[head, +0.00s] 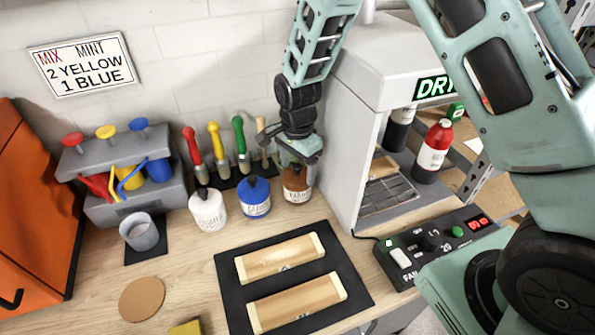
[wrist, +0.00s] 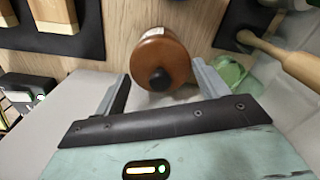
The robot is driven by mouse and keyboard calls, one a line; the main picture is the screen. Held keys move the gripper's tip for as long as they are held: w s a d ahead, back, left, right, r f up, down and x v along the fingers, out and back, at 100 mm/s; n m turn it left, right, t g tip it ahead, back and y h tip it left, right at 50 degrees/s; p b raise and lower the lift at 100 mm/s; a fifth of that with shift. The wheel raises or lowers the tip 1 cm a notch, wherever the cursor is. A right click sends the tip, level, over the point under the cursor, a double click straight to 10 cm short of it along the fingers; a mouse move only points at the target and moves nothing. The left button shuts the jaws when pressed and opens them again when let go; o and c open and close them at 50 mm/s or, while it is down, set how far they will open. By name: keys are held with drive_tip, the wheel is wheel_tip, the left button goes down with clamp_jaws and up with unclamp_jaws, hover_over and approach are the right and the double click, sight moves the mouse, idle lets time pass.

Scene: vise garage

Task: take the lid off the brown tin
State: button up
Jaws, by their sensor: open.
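The brown tin (head: 296,186) stands on the wooden bench at the right end of a row of tins. It has a brown top with a dark round knob and a pale label on its front. The wrist view shows the brown tin (wrist: 160,62) from above, with its black knob (wrist: 160,79) facing the camera. My gripper (head: 306,160) is above and just behind the tin in the head view. In the wrist view my gripper (wrist: 160,80) is open, one finger on each side of the tin's near part, with gaps on both sides. The lid is on the tin.
A blue tin (head: 255,198) and a white tin (head: 209,210) stand to the left. Handled tools (head: 240,140) stand behind. The white dryer cabinet (head: 350,125) is close on the right. A dark mat (head: 232,290) with two wooden blocks lies in front.

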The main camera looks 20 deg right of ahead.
drive_tip(key=c, duration=1.1)
drive_tip(key=shift+c, duration=0.7)
drive_tip(key=shift+s+a, duration=0.1)
